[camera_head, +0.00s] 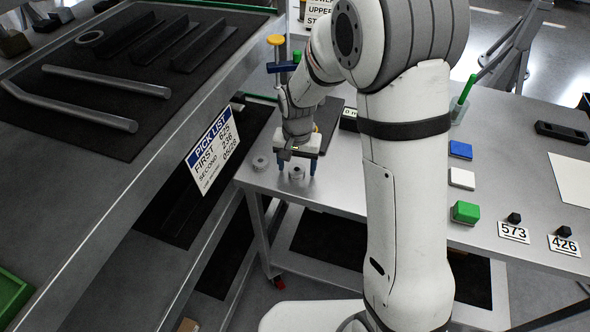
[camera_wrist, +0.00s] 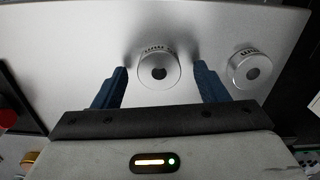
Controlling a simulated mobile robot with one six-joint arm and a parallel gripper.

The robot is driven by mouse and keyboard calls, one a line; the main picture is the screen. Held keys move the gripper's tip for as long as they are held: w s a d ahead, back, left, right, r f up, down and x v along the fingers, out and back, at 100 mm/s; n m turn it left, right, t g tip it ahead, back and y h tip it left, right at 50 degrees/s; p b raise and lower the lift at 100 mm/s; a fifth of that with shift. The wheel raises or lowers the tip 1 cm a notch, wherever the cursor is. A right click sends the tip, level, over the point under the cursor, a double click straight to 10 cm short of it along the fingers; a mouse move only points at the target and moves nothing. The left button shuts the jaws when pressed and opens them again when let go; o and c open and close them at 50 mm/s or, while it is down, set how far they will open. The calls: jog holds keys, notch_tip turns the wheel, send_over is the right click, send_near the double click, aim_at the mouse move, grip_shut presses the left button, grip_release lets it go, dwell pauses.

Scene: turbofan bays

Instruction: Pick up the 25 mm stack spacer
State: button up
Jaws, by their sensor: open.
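Two short round grey metal spacers with centre holes stand on the metal table (camera_head: 350,190). One spacer (camera_head: 297,173) is below my gripper (camera_head: 297,168). In the wrist view this spacer (camera_wrist: 158,72) lies between the two blue fingers of my gripper (camera_wrist: 160,76), with a gap on each side. My gripper is open and holds nothing. The other spacer (camera_head: 260,162) stands to the left in the head view, and in the wrist view it (camera_wrist: 244,69) is to the right, outside the fingers. Their size markings are too small to read, so I cannot tell which is 25 mm.
A pick list sign (camera_head: 212,151) hangs on the grey bench at left. Blue (camera_head: 460,150), white (camera_head: 461,179) and green (camera_head: 466,212) blocks lie right of my arm, near tags 573 (camera_head: 513,232) and 426 (camera_head: 564,245). A yellow-topped post (camera_head: 276,40) stands behind my gripper.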

jog(key=shift+f, duration=0.1)
jog(key=shift+c, duration=0.2)
jog(key=c, duration=1.2)
